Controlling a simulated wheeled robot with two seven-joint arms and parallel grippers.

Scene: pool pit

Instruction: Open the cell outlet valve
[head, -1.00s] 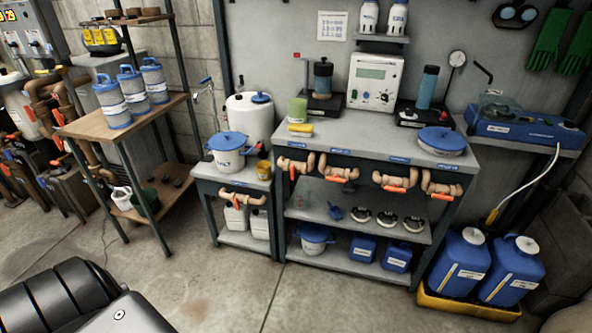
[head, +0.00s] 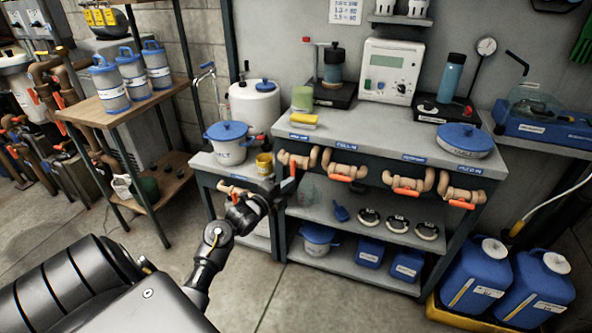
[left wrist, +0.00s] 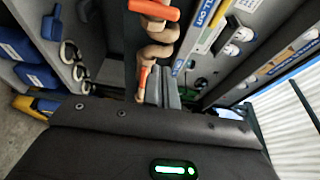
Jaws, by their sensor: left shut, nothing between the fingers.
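A row of tan pipe valves with orange handles runs along the front of the grey bench. The leftmost valve (head: 298,159) has its handle hanging down; the second valve (head: 344,167) has its handle lying roughly level. Small blue labels sit above them; a label partly reading "OUT" (left wrist: 207,12) shows in the left wrist view, but which valve is the cell outlet is not certain. My left gripper (head: 287,186) is shut and empty, just below the leftmost valve. In the left wrist view, an orange handle (left wrist: 143,79) lies close beside the fingers. My right gripper is out of view.
A lower side stand with a white pot (head: 229,146) adjoins the bench (head: 400,143) on the left. The bench's lower shelves hold black rings (head: 398,224) and blue containers. Blue jugs (head: 478,272) stand in a yellow tray at right. The floor in front is clear.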

